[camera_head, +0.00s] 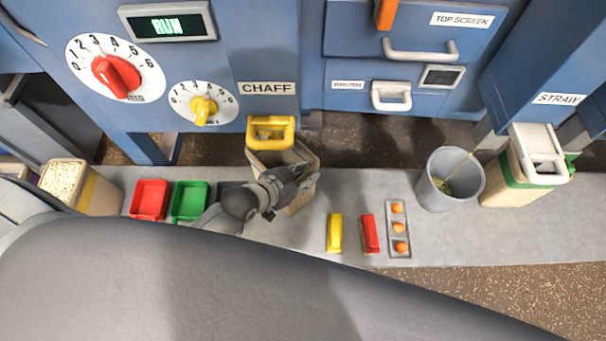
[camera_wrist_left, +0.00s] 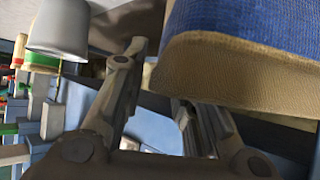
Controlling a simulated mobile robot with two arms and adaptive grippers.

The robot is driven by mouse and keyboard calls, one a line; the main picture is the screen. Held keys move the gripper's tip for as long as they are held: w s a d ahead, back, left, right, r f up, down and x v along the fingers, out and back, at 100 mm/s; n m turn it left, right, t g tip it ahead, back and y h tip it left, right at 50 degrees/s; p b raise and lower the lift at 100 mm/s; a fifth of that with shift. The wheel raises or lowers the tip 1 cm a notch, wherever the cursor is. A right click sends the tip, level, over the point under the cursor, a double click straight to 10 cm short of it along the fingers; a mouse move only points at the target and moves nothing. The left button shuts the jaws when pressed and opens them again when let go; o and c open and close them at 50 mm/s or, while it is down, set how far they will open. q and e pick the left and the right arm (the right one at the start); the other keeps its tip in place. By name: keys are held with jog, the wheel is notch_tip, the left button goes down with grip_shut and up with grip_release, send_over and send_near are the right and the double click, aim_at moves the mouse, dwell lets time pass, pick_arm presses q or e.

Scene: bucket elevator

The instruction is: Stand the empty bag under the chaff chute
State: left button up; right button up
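The yellow chaff chute (camera_head: 270,132) sits below the CHAFF label. A tan bag (camera_head: 298,205) stands on the grey ledge just under and in front of it, partly covered by my left gripper (camera_head: 303,181). In the left wrist view the bag (camera_wrist_left: 235,85) shows as woven cloth with a blue band, close to the fingers. My left gripper (camera_wrist_left: 160,85) has its fingers apart; one tip is partly hidden by the bag. I cannot tell whether either finger touches it. The bag's inside is mostly hidden. My right gripper is not in view.
A full bag (camera_head: 65,185), red tray (camera_head: 150,200) and green tray (camera_head: 190,202) are left. A yellow block (camera_head: 335,233), red block (camera_head: 370,235) and button strip (camera_head: 388,225) lie right. A grey bucket (camera_head: 433,198) and a bag under the straw chute (camera_head: 515,190) stand farther right.

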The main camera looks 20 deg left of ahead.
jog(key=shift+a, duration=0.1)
pick_arm(q)
jog(key=shift+r, duration=0.15)
jog(key=p+v, duration=0.1)
jog(key=v, duration=1.1)
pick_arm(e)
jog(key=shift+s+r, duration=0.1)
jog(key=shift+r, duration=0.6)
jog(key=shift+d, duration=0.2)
